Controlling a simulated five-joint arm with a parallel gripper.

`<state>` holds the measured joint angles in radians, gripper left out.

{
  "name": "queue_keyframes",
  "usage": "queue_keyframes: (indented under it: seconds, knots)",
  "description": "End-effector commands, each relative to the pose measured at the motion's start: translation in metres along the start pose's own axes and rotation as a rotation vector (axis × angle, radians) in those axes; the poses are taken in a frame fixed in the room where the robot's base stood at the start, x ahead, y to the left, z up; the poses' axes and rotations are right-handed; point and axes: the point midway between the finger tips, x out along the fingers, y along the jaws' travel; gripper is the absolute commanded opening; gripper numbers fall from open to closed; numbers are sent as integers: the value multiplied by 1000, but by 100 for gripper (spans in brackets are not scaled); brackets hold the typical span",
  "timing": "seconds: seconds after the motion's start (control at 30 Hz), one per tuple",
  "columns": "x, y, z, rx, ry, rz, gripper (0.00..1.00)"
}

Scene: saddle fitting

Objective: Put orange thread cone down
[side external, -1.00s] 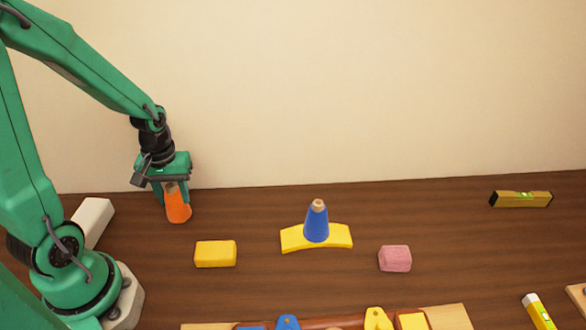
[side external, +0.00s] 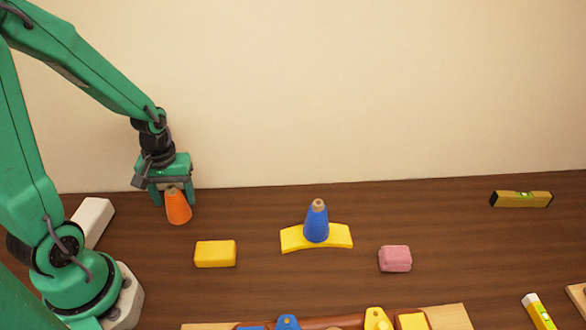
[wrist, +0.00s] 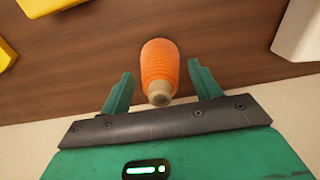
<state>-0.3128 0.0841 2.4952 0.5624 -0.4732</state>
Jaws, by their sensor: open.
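The orange thread cone (side external: 178,208) stands upright on the brown table at the left, near the back wall. In the wrist view the cone (wrist: 159,68) shows its ribbed orange side and tan tip. My gripper (side external: 174,199) is just above and behind the cone in the side view. In the wrist view my gripper (wrist: 160,88) has its two green fingers spread, one on each side of the cone's tip, with gaps between them and the cone. Nothing is held.
A yellow block (side external: 215,254) lies to the cone's right. A blue cone (side external: 316,224) stands on a yellow saddle piece (side external: 340,236). A pink block (side external: 395,259) is farther right, and a white block (side external: 93,222) is at left. A wooden rack (side external: 445,316) sits at front.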

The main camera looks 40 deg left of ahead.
Motion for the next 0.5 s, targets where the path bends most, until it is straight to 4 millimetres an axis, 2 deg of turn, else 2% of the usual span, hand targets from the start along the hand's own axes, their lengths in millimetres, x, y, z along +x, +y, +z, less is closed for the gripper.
queue_keyframes:
  seconds: [0.27, 0.5]
  knots:
    - [-14, 0, -1, 0, 3, 2, 63]
    - [-41, 1, -1, 0, 5, 3, 63]
